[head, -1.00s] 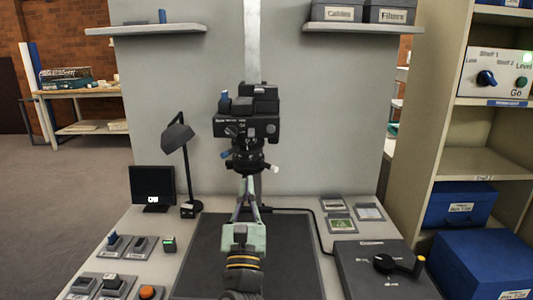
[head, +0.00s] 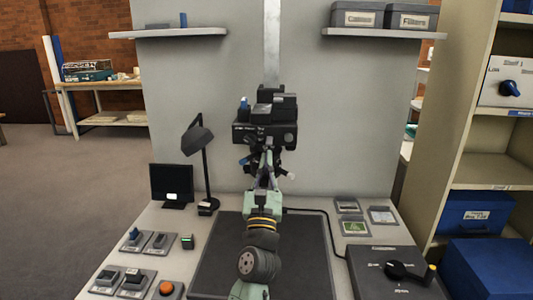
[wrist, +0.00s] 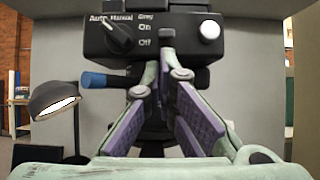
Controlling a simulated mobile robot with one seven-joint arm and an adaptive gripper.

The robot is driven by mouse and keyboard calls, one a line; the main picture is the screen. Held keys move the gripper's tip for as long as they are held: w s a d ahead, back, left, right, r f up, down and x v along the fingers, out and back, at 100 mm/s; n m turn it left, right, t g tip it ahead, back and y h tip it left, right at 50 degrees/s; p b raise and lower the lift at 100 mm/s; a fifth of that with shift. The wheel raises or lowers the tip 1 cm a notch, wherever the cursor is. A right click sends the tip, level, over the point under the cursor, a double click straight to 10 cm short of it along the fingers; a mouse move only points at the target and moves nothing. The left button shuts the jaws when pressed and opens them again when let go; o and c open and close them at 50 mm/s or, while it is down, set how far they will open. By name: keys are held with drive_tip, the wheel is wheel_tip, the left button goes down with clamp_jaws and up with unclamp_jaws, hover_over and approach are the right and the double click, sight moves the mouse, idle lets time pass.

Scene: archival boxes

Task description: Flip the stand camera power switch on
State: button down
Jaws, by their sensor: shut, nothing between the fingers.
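The stand camera (head: 278,112) is a black body on a pale vertical column above the bench. In the wrist view, the camera's front panel (wrist: 185,22) fills the top, with a knob (wrist: 119,37) marked Auto and Manual, a round white button (wrist: 209,30), and the words On and Off. In the head view, my gripper (head: 266,156) overlaps the camera's underside. I cannot tell whether it touches.
A blue-ended handle (wrist: 94,79) sticks out left below the camera. A desk lamp (head: 198,140) and small monitor (head: 171,184) stand at left. Switch boxes line the bench's left; a dark control box (head: 385,275) is at right. Shelves (head: 480,150) stand further right.

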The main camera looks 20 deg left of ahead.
drive_tip(key=shift+w+a+r, duration=0.15)
drive_tip(key=shift+w+r, duration=0.2)
drive_tip(key=shift+w, duration=0.1)
